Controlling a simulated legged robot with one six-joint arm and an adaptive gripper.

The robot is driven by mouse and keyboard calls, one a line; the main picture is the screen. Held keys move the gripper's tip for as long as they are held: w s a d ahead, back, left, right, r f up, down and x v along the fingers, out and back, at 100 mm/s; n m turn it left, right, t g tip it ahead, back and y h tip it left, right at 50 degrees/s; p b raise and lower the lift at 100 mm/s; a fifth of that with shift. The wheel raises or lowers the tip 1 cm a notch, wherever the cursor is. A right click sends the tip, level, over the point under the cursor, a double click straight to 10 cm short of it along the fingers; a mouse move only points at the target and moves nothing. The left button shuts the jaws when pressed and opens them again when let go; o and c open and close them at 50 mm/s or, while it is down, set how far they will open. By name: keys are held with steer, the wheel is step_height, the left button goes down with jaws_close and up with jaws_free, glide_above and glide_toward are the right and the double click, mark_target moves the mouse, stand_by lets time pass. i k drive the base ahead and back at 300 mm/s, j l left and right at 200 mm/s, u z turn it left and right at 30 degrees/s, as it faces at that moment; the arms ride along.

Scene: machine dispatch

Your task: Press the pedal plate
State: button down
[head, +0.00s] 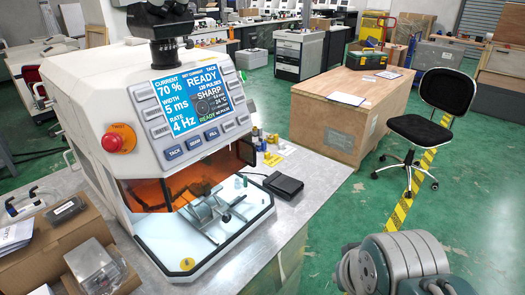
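A small black pedal plate (275,185) with a slanted top lies on the grey table, just right of the white laser welding machine (110,100). Nothing is touching or covering its top face. The machine's lit screen (198,99) reads READY, and a red knob (122,139) sits on its left front. Grey and green rounded parts of my arm show at the bottom right, over the floor and well apart from the pedal. No gripper fingers can be seen.
The grey table (285,215) has bare room around the pedal. Cardboard boxes (60,240) crowd the left front. A wooden crate (335,105) and a black chair (420,125) stand right; green floor lies between.

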mark_target(284, 183)
steer(key=i+l+z, duration=0.15)
steer(key=i+l, duration=1)
